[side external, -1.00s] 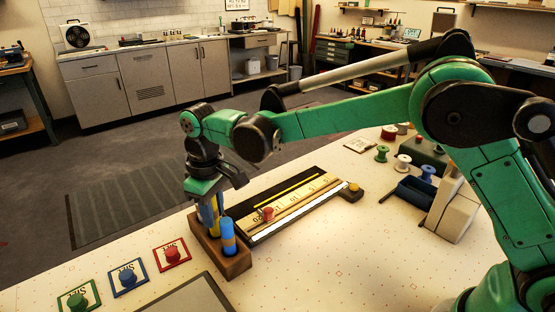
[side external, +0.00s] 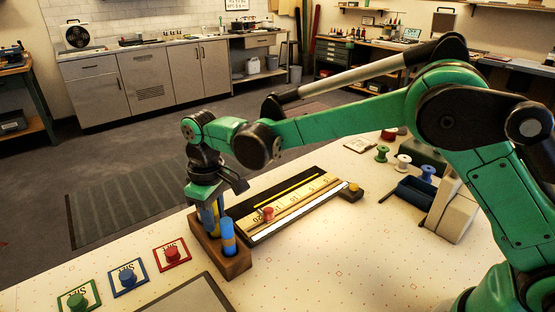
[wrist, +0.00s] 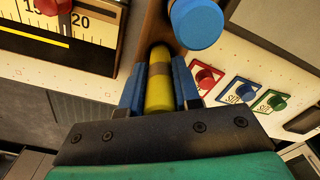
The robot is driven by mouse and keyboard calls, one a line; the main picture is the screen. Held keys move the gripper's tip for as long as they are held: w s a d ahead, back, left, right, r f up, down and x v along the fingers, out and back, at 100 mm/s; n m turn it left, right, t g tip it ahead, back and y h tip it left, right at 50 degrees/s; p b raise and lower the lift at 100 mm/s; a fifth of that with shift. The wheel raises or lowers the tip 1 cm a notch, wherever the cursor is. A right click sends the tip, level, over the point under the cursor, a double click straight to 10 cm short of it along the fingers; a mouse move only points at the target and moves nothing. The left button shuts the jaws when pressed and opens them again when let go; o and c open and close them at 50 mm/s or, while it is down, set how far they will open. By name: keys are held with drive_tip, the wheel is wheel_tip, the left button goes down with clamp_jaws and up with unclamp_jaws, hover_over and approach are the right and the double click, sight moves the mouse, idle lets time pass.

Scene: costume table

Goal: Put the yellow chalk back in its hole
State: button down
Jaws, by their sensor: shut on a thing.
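The yellow chalk (wrist: 159,88) is a cylinder with a tan-brown band. It stands between the blue fingers of my gripper (wrist: 158,92), which is shut on it. The side external view shows my gripper (side external: 208,212) pointing down over the back part of the wooden block (side external: 238,264). The chalk's far end meets the block (wrist: 158,30) in the wrist view; how deep it sits in a hole is hidden. A blue chalk (side external: 228,238) stands upright in the block's front part, close beside my gripper; it also shows in the wrist view (wrist: 196,24).
A ruler board (side external: 290,205) with a red-topped knob (side external: 267,213) lies right of the block. Cards with a green (side external: 77,301), a blue (side external: 128,278) and a red knob (side external: 172,254) lie to the left. Thread spools (side external: 403,162) and a blue tray (side external: 414,193) stand farther right.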

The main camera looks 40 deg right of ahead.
drive_tip(key=shift+f, duration=0.4)
drive_tip(key=c, duration=0.5)
unclamp_jaws()
drive_tip(key=shift+c, duration=0.2)
drive_tip(key=shift+r, duration=0.1)
drive_tip(key=shift+r, duration=3.45)
drive_tip(key=shift+d, duration=0.1)
drive_tip(key=s+d+r+m+t, duration=0.3)
drive_tip(key=s+d+r, duration=0.2)
drive_tip(key=d, duration=0.3)
drive_tip(key=s+d+f+m+t, duration=0.3)
drive_tip(key=s+d+t, duration=0.1)
drive_tip(key=s+d, duration=0.3)
drive_tip(key=shift+s+d+f, duration=0.35)
drive_tip(key=shift+s, duration=0.7)
